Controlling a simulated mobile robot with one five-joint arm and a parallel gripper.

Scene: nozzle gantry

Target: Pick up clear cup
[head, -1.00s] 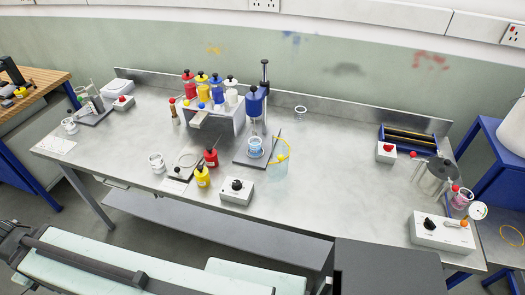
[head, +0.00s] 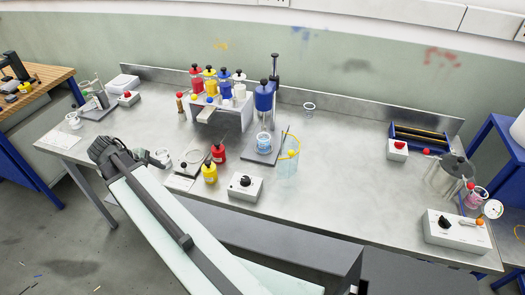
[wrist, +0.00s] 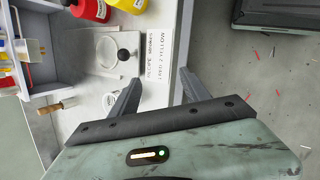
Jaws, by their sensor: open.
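A clear cup (head: 162,157) stands near the table's front edge, left of the small weighing plate, in the head view. What seems to be its rim (wrist: 109,100) shows beside a finger in the wrist view. My gripper (wrist: 157,92) is open, with nothing between its fingers. In the head view my gripper (head: 142,157) is just left of this cup and partly covers it. Other clear cups stand at the far left (head: 74,121) and at the back (head: 309,109). A cup with blue liquid (head: 264,141) sits under the stirrer.
A recipe card (wrist: 152,55) lies near the front edge. Red (head: 219,153) and yellow (head: 210,173) bottles and a knob box (head: 245,187) stand to the right. A tall clear beaker (head: 288,163) stands farther right. The table's right middle is clear.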

